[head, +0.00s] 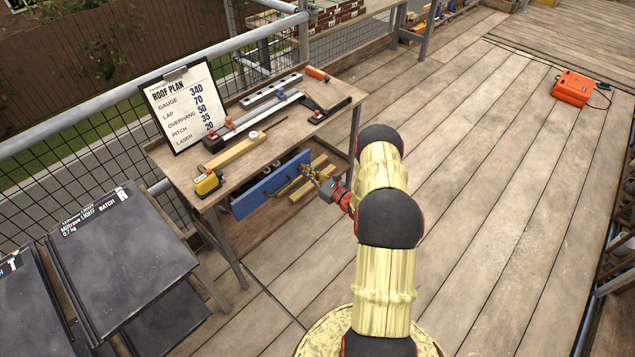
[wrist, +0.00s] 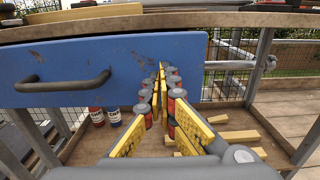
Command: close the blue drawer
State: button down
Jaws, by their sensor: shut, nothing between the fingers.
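The blue drawer (head: 270,184) is under the top of the wooden workbench, its flat front facing my arm. In the wrist view the blue front (wrist: 125,58) fills the upper left, with a dark bar handle (wrist: 64,84) at its left. How far it stands out from the bench is hard to tell. My gripper (head: 308,171) is at the right end of the drawer front. In the wrist view its yellow-padded fingers (wrist: 161,72) are shut and empty, their tips at the right part of the front, right of the handle. I cannot tell whether they touch it.
The workbench top (head: 290,124) holds a roof plan clipboard (head: 186,104), a yellow tape measure (head: 207,184) and tools. Red-and-blue cans (wrist: 96,116) and wood strips (wrist: 238,136) lie below the drawer. Dark tiles (head: 115,250) stand at left.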

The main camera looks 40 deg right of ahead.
aim_at(299, 165)
jog(key=w, duration=0.3)
jog(key=shift+w+a+b, duration=0.15)
jog(key=shift+w+b, duration=0.1)
jog(key=shift+b, duration=0.1)
jog(key=shift+r, duration=0.1)
jog(key=shift+w, duration=0.1)
jog(key=shift+s, duration=0.4)
jog(key=s+d+p, duration=0.1)
jog(key=s+p, duration=0.1)
jog(key=s, duration=1.1)
jog(key=shift+s+p, duration=0.2)
jog(key=shift+p, duration=0.1)
jog(key=shift+d+f, duration=0.1)
jog(key=shift+f, duration=0.1)
